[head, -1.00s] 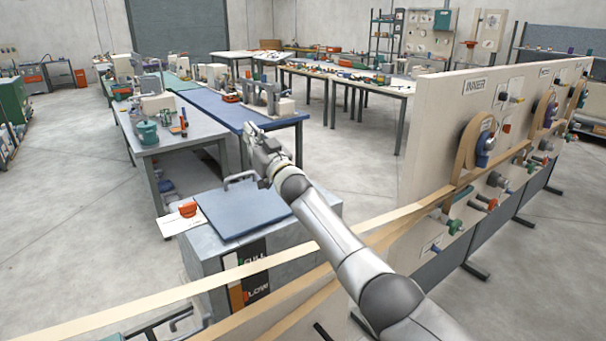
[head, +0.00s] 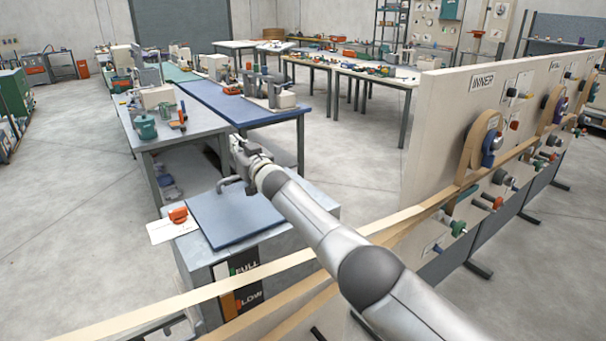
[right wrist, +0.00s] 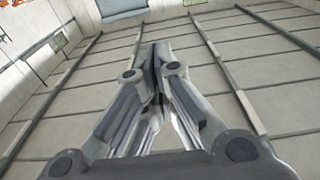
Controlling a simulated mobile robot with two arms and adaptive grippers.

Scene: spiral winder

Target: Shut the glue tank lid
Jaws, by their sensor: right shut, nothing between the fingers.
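The glue tank (head: 203,262) is a grey box with a FULL/LOW gauge on its front, at the lower middle of the head view. Its blue lid (head: 232,218) lies flat across the top and looks down. A grey bar handle (head: 229,183) stands at the lid's far edge. My right gripper (head: 235,146) is shut and empty, just above and beyond that handle in the picture. Whether it touches the handle is unclear. In the right wrist view its fingers (right wrist: 154,58) meet, with the walls or ceiling behind. My left gripper is not in view.
A pale strip (head: 270,268) runs across in front of the tank to the winder panel (head: 440,120) at right. A white card with an orange object (head: 178,215) is left of the lid. Workbenches (head: 188,130) stand beyond; open floor lies left.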

